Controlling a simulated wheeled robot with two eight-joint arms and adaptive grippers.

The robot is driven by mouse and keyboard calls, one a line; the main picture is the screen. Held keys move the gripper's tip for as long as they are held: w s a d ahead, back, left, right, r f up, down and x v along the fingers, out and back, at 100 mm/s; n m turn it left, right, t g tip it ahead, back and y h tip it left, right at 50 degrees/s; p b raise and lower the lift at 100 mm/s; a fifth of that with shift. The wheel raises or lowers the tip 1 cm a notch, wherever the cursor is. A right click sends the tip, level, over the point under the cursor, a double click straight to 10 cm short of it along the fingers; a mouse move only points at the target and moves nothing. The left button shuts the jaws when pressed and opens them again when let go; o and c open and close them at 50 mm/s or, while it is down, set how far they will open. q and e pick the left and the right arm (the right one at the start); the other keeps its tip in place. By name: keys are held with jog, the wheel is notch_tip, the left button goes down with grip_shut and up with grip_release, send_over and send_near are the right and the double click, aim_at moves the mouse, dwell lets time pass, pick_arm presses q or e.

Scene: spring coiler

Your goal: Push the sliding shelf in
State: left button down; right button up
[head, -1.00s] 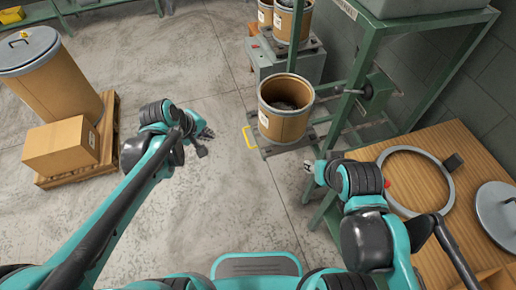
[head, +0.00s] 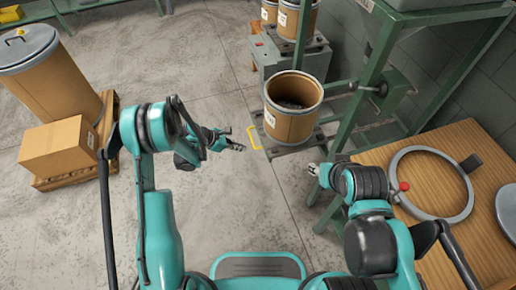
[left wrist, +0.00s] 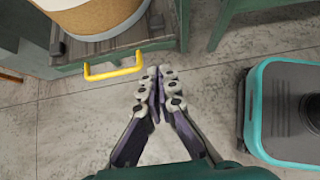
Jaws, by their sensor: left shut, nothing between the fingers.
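The sliding shelf (head: 283,150) is a low grey platform that sticks out from the green frame, with a yellow handle (head: 253,138) on its front edge. A cardboard drum (head: 292,110) with an open top stands on it. In the left wrist view the yellow handle (left wrist: 113,66) and the shelf's edge (left wrist: 150,45) show at the upper left. My left gripper (head: 240,147) is shut and empty, just short of the handle and apart from it; its fingertips (left wrist: 160,72) are right of the handle in the wrist view. My right gripper (head: 315,170) is near the wooden table's left side; its finger opening is too small to judge.
A green frame (head: 362,75) stands right of the shelf. A wooden table (head: 440,170) with a metal ring (head: 398,165) is at right. A pallet (head: 70,170) with a carton (head: 58,150) and a lidded drum (head: 55,80) is at left. Floor between is clear.

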aim_at(271, 151)
pick_arm(q)
jog(key=b+x, duration=0.1)
jog(key=x, duration=0.3)
jog(key=d+r+b+x, duration=0.1)
jog(key=b+x, duration=0.1)
jog(key=x, duration=0.2)
jog(key=b+x, duration=0.1)
jog(key=x, duration=0.3)
jog(key=shift+w+d+r+b, duration=0.25)
jog(key=shift+d+b, duration=0.05)
jog(key=shift+b, duration=0.1)
jog(key=shift+w+d+r, duration=0.1)
jog(key=shift+w+d, duration=0.05)
jog(key=shift+d, duration=0.15)
jog(key=shift+d, duration=0.15)
